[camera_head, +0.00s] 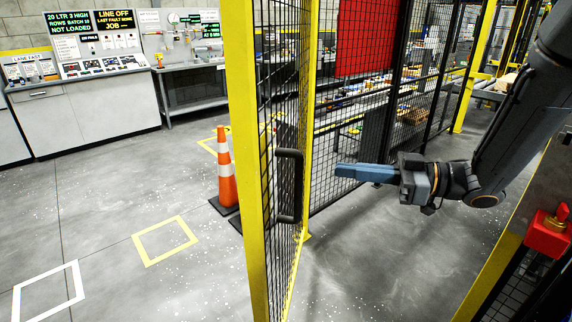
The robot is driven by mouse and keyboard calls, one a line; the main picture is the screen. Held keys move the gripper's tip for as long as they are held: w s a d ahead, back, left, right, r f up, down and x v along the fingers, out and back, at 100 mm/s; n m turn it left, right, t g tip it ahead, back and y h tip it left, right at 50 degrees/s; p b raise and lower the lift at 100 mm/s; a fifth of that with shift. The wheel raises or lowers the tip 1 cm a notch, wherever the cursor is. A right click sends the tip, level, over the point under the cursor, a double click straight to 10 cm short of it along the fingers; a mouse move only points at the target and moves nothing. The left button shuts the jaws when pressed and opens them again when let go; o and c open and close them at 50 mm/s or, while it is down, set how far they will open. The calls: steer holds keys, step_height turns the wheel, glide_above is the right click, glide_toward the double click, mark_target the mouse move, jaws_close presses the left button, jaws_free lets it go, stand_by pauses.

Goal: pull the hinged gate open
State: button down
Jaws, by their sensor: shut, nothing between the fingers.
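The hinged gate (241,160) is a tall yellow frame with black wire mesh, seen nearly edge-on in the middle of the head view. It stands at an angle to the mesh fence behind it, with open floor on its right. Its dark D-shaped handle (298,186) is upright on the mesh side facing right. My gripper (340,171) has blue-grey fingers and is shut and empty. It points left, to the right of the handle and apart from it in the picture. The exact depth gap is hard to tell.
An orange cone (226,175) stands on the floor left of the gate. Consoles (85,105) line the back left. The mesh fence (420,110) carries a red panel (364,38).

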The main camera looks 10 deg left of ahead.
mark_target(269, 164)
steer(key=shift+n+g+y, duration=0.4)
steer(key=shift+g, duration=0.3)
steer(key=a+p, duration=0.1)
steer(key=a, duration=0.3)
steer(key=a+p, duration=0.2)
steer(key=a, duration=0.2)
steer(key=s+a+p, duration=0.1)
steer(key=a, duration=0.4)
steer(key=shift+s+r+p, duration=0.1)
steer(key=shift+r+p, duration=0.25)
steer(key=shift+r, duration=0.05)
steer(key=shift+a, duration=0.35)
steer(key=shift+a, duration=0.15)
